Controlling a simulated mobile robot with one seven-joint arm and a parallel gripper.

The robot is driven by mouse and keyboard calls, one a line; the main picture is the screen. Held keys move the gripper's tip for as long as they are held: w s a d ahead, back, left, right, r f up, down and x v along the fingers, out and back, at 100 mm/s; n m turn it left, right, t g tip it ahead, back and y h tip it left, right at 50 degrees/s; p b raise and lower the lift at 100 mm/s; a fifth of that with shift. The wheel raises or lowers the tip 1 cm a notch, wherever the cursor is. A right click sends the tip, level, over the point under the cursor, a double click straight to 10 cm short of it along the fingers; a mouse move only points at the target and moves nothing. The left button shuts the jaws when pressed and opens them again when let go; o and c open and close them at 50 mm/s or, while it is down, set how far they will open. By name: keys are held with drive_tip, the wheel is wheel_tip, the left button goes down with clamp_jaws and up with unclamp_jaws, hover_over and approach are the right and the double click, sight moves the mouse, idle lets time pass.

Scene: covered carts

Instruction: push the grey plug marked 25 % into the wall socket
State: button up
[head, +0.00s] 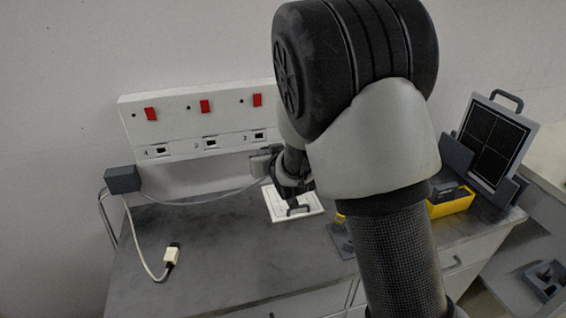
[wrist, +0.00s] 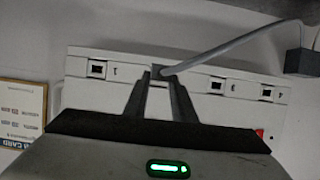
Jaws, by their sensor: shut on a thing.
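The white wall socket strip (head: 190,115) has square dark sockets and red switches. In the wrist view the strip (wrist: 130,98) appears inverted. My gripper (wrist: 158,74) is shut on the grey plug (wrist: 159,70), whose grey cable runs off to the right. The plug is in front of the strip, between the sockets marked 1 (wrist: 96,69) and 3 (wrist: 217,87). The fingers hide the strip behind them. Contact with a socket cannot be told. In the head view my gripper (head: 288,180) is partly hidden by my arm. The 25 % mark is not legible.
A white plug (head: 172,255) on a pale cable lies on the dark counter (head: 225,255). A dark grey box (head: 122,179) at left carries the cables. A white board (head: 292,204) lies beneath my gripper. A yellow container (head: 452,203) and a handled panel (head: 492,140) stand at right.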

sight(264, 148)
drive_tip(key=shift+w+a+r, duration=0.2)
drive_tip(key=shift+w+r, duration=0.05)
drive_tip(key=shift+w, duration=0.4)
drive_tip(key=shift+w+a+f+p, duration=0.15)
drive_tip(key=shift+w+p, duration=0.15)
drive_tip(key=shift+w, duration=0.3)
drive_tip(key=shift+w+a+r+p, duration=0.1)
drive_tip(key=shift+w+a+p, duration=0.15)
drive_tip(key=shift+w, duration=0.35)
drive_tip(key=shift+w+a+f+p, duration=0.1)
drive_tip(key=shift+w+p, duration=0.2)
drive_tip(key=shift+w, duration=0.3)
drive_tip(key=shift+w+a+b, duration=0.1)
drive_tip(key=shift+w+b, duration=0.25)
drive_tip(key=shift+b, duration=0.15)
drive_tip(key=shift+b, duration=1.35)
drive_tip(key=shift+w+a+b, duration=0.25)
drive_tip(key=shift+w+b, duration=0.05)
drive_tip(key=shift+w, duration=0.55)
drive_tip(key=shift+w+a+b, duration=0.2)
drive_tip(key=shift+w+b, duration=0.1)
drive_tip(key=shift+w, duration=0.5)
drive_tip(key=o, duration=1.1)
drive_tip(key=shift+o, duration=0.2)
drive_tip(key=shift+d, duration=0.15)
